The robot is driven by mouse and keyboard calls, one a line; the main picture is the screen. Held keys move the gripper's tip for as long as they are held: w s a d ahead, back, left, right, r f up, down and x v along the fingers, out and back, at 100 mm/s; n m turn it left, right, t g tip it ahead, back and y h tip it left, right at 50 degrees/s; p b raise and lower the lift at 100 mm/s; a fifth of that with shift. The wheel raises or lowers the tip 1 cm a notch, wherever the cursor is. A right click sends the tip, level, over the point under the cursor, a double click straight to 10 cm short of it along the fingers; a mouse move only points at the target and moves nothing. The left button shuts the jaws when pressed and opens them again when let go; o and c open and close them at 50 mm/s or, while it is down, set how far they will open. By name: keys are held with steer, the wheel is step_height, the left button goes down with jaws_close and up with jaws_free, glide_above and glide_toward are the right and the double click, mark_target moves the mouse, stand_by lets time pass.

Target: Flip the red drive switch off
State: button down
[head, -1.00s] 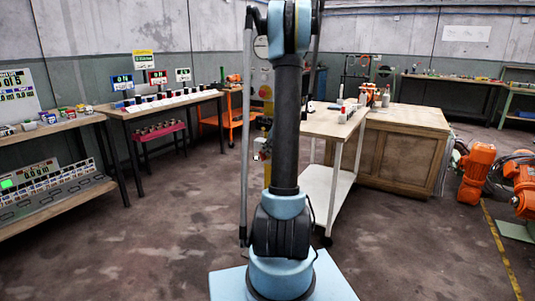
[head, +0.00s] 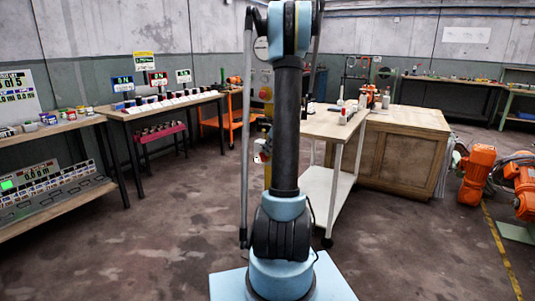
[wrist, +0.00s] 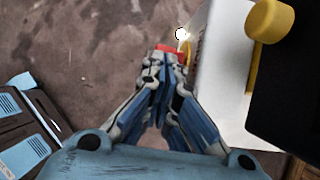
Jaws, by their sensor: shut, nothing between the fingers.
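In the wrist view, my gripper (wrist: 163,62) is shut and empty, its two blue-and-grey fingers drawn together. A small red piece (wrist: 167,48) shows right at the fingertips; it looks like the red switch, but most of it is hidden, and I cannot tell whether the fingers touch it or which way it is set. It is beside the edge of a white box (wrist: 222,65). In the head view, a narrow control post (head: 265,78) stands partly behind my arm, and I cannot make out the fingers there.
A large yellow knob (wrist: 270,20) and a dark block stand close to the right of my gripper. In the head view, a light-topped table (head: 325,125) and a wooden cabinet (head: 395,155) stand right of the post. Workbenches (head: 165,105) line the left. The floor (head: 170,230) between is clear.

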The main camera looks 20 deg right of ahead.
steer(key=shift+r, duration=0.45)
steer(key=d+v, duration=0.1)
steer(key=v, duration=1.2)
steer(key=shift+s+f, duration=0.35)
steer(key=shift+a+f, duration=0.1)
